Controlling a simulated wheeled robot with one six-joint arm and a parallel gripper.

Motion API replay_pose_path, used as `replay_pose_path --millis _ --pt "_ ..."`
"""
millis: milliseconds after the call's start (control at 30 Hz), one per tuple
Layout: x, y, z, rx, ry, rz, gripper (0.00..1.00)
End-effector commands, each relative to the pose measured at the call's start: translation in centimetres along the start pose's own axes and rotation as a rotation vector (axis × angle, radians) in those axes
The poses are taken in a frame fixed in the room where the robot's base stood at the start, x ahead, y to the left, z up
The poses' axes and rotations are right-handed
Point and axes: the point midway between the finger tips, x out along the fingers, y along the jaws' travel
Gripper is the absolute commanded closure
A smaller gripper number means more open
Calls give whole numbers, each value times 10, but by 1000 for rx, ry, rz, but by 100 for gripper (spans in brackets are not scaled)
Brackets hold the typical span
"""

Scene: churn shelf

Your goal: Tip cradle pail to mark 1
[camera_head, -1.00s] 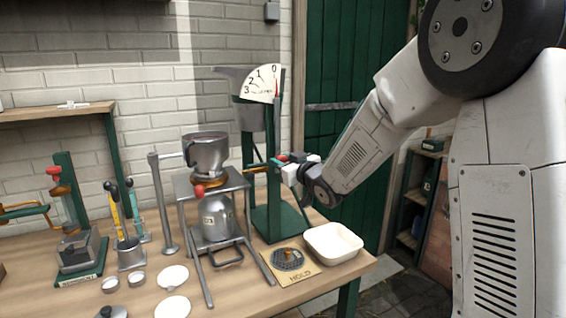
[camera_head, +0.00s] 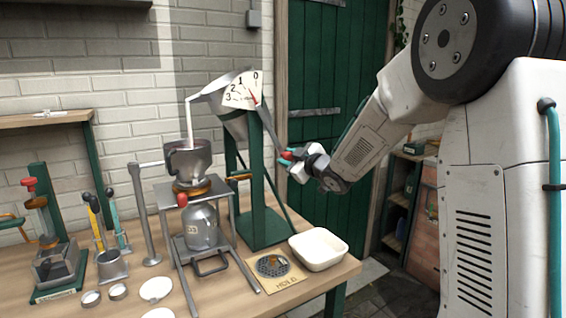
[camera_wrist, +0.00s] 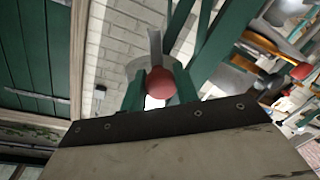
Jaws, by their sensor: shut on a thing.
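The grey cradle pail (camera_head: 236,128) hangs tilted in a green stand (camera_head: 262,215). A white stream falls from its spout into a metal bowl (camera_head: 190,160) on the frame to the left. The white dial (camera_head: 243,92) on the stand bears marks 0 to 3. Its red needle looks close to mark 1, but the exact reading is too small to tell. My gripper (camera_head: 290,155) is shut on the red knob at the end of the pail's grey lever (camera_head: 273,128). In the wrist view, the red knob (camera_wrist: 160,83) sits between my fingertips (camera_wrist: 160,92).
A white tray (camera_head: 319,248) and a board marked HOLD (camera_head: 280,285) stand at the bench's front right. A metal can (camera_head: 201,228) sits under the bowl. A post (camera_head: 144,215), a tool cup (camera_head: 111,265) and lids stand left. A green door is behind.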

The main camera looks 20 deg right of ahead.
Motion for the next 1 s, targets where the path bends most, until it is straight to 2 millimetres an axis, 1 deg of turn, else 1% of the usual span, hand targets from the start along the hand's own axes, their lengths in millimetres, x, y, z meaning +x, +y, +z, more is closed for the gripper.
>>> replay_pose_path --millis 100,500,533,567,600,867,933,1000 --pt "-1 4 1 -18 -4 2 100" --pt "-1 5 1 -25 -4 2 100" --pt "-1 5 1 -25 -4 2 64" --pt "-1 5 1 -25 -4 2 56" --pt "-1 5 1 -25 -4 2 50" --pt "-1 5 0 -25 -3 1 50" --pt "-5 5 0 -25 -3 2 50" --pt "-13 6 0 -25 -3 2 50"
